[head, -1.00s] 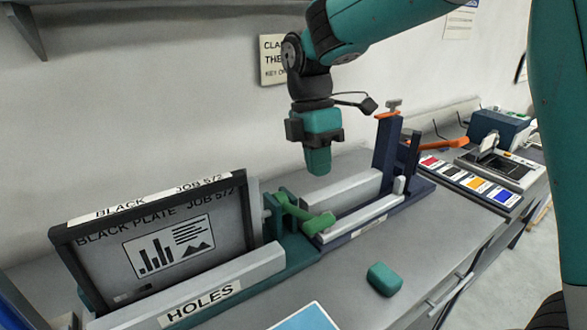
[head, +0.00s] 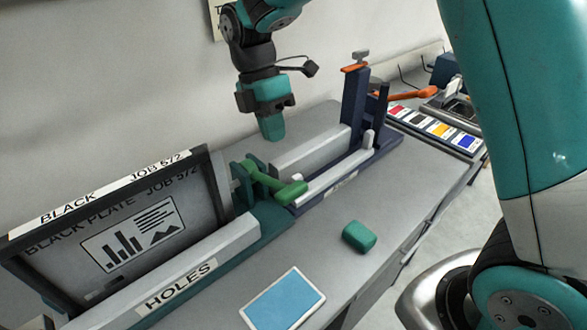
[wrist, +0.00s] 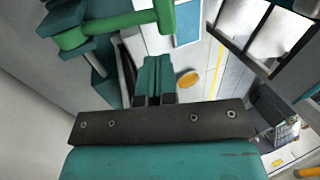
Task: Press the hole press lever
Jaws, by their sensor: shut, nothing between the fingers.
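The green hole press lever (head: 274,184) sticks out toward the bench front from the teal press (head: 262,215) labelled HOLES. Its thick grip end points to the right. The black plate (head: 135,235), marked BLACK PLATE JOB 572, stands upright in the press at the left. My gripper (head: 272,130) points down, shut and empty, above and behind the lever, apart from it. In the wrist view, my shut fingers (wrist: 155,75) show in the middle, and the lever (wrist: 110,30) lies beyond them at the upper left.
A blue fixture (head: 356,110) with a grey rail and an orange lever (head: 405,93) stands to the right. A teal block (head: 359,237) and a blue card (head: 284,299) lie on the bench front. Colour swatches (head: 435,125) are farther right. The bench between block and fixture is clear.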

